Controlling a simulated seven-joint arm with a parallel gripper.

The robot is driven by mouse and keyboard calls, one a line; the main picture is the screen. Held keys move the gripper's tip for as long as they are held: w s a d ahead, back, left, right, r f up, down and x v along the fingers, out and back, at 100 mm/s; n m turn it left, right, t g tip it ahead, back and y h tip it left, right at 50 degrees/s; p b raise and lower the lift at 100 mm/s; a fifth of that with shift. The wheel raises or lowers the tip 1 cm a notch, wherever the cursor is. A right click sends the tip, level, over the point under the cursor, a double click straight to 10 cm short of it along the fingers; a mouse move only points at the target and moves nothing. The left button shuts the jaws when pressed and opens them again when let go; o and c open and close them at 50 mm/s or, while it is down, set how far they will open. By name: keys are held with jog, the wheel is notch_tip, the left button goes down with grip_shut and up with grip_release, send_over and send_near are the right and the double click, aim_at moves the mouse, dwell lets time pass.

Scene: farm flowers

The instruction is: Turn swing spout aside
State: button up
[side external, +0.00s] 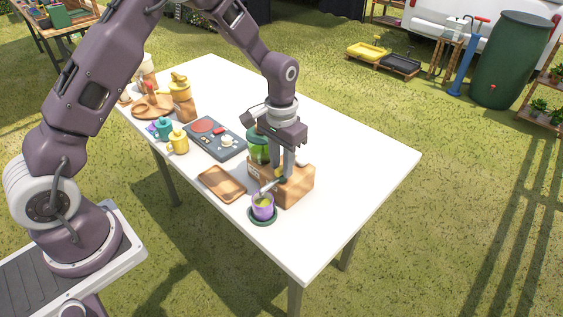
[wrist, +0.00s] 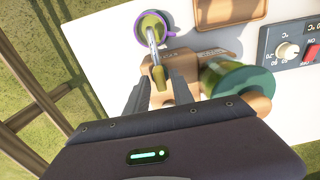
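The swing spout (wrist: 152,40) is a thin silver tube with an olive-yellow end piece (wrist: 159,76). It rises from a wooden block (side external: 294,186) and reaches over a purple-rimmed cup (side external: 263,205). In the wrist view the cup (wrist: 150,26) lies under the spout's far end. My gripper (wrist: 161,84) points down over the block, its two fingers apart on either side of the olive end piece. Narrow gaps seem to show beside it; contact is unclear. In the side view my gripper (side external: 282,172) partly hides the spout.
A green-lidded jar (wrist: 238,82) stands on the block, close beside the right finger in the wrist view. A wooden tray (side external: 222,184), a dark control panel (side external: 214,137) and yellow and teal containers lie left. The table's right side (side external: 365,160) is clear.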

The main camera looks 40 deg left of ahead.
grip_shut()
dwell(1.2)
